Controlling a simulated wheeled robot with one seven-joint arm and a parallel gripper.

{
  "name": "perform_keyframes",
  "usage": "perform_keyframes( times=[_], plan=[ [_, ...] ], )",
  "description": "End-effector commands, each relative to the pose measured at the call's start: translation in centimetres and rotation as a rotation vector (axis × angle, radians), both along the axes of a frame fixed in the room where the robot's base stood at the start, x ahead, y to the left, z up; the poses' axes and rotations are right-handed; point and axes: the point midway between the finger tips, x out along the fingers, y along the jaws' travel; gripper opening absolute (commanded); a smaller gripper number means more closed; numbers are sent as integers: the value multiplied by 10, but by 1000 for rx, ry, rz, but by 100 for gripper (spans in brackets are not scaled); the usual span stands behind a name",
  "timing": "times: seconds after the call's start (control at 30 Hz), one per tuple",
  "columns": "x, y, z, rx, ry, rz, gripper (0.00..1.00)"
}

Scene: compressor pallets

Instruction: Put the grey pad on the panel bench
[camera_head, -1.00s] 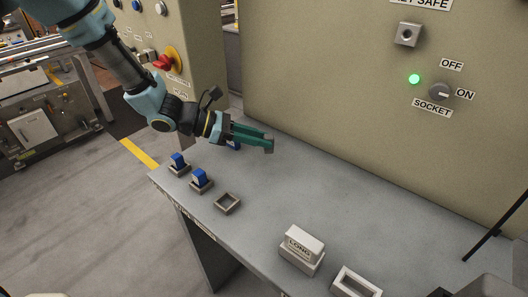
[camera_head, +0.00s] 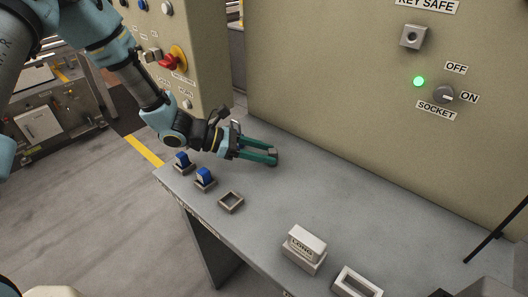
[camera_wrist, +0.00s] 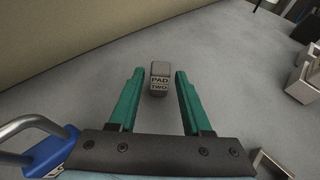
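The grey pad (camera_wrist: 160,70), a small block labelled "PAD TWO", shows in the wrist view on the grey bench top. My gripper (camera_wrist: 159,73) is open, and its two green fingers appear on either side of the pad with a gap on both sides. I cannot tell how far the fingertips reach down along it. In the head view my gripper (camera_head: 276,157) is low over the far left part of the panel bench (camera_head: 330,205). I cannot make out the pad in that view.
Two blue blocks in small holders (camera_head: 182,160) (camera_head: 204,177) and an empty square frame (camera_head: 231,202) line the bench's front left. A white block labelled "LONG" (camera_head: 304,244) and a white frame (camera_head: 357,283) stand nearer. The panel wall (camera_head: 350,100) rises behind. The middle is clear.

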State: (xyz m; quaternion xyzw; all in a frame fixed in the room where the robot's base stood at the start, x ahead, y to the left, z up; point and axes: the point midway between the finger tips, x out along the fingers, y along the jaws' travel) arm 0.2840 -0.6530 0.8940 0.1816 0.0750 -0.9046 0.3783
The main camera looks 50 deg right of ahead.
Motion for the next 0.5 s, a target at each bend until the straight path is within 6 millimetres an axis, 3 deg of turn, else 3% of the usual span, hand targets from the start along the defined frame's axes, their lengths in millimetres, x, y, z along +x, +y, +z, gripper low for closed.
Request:
perform_keyframes(
  times=[0.4,0.5],
  plan=[
    [0,0,6,0,0,-1,59],
    [10,9,7,-1,-1,3,59]
  ],
)
